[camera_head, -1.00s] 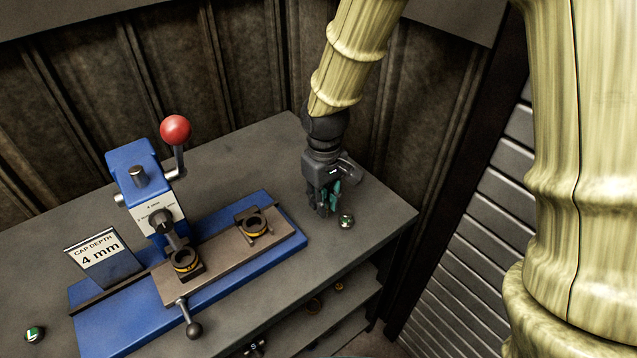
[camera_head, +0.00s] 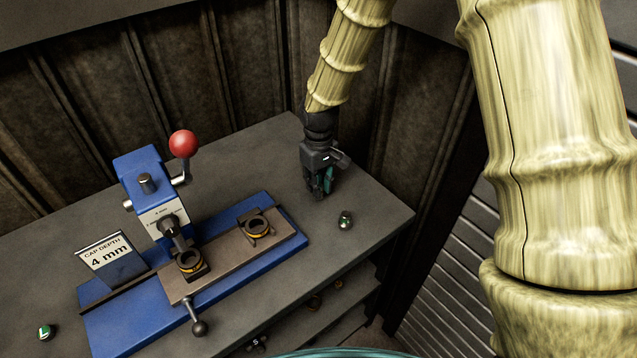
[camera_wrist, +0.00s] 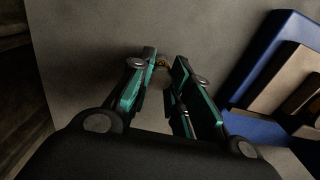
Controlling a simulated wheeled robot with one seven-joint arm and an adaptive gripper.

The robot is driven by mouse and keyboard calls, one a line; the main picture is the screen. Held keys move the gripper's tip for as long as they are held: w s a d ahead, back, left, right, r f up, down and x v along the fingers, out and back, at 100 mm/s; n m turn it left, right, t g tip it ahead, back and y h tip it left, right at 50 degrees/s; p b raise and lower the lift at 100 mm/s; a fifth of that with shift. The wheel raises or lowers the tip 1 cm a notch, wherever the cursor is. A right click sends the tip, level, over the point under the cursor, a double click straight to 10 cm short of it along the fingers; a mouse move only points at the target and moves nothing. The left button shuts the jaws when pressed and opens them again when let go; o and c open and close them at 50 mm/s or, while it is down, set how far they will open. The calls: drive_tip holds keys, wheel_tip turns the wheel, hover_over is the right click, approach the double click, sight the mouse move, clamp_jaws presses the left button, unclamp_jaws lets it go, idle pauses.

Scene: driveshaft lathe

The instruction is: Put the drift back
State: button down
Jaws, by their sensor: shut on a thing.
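My gripper (camera_head: 322,192) points down over the back right of the grey bench. In the wrist view its green-faced fingers (camera_wrist: 160,85) are close together around a small brownish thing (camera_wrist: 163,61) at the fingertips. Most of that thing is hidden, and I cannot tell for certain whether it is the drift. I cannot tell whether it touches the bench. A small metal piece with a green mark (camera_head: 345,220) stands on the bench to the right of the gripper, apart from it. A green piece marked L (camera_head: 46,332) lies at the front left.
A blue press (camera_head: 150,185) with a red ball lever (camera_head: 183,143) stands left of my gripper on a blue base (camera_head: 120,325). Its slide carries two ring holders (camera_head: 257,222). A "CAP DEPTH 4 mm" sign (camera_head: 106,255) stands left. Shelves (camera_head: 345,310) lie below; walls rise behind.

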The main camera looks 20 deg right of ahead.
drive_tip(key=shift+f, duration=0.3)
drive_tip(key=c, duration=1.3)
unclamp_jaws()
drive_tip(key=shift+f, duration=0.1)
drive_tip(key=shift+c, duration=0.2)
wheel_tip(320, 180, up, 12)
drive_tip(key=b, duration=0.2)
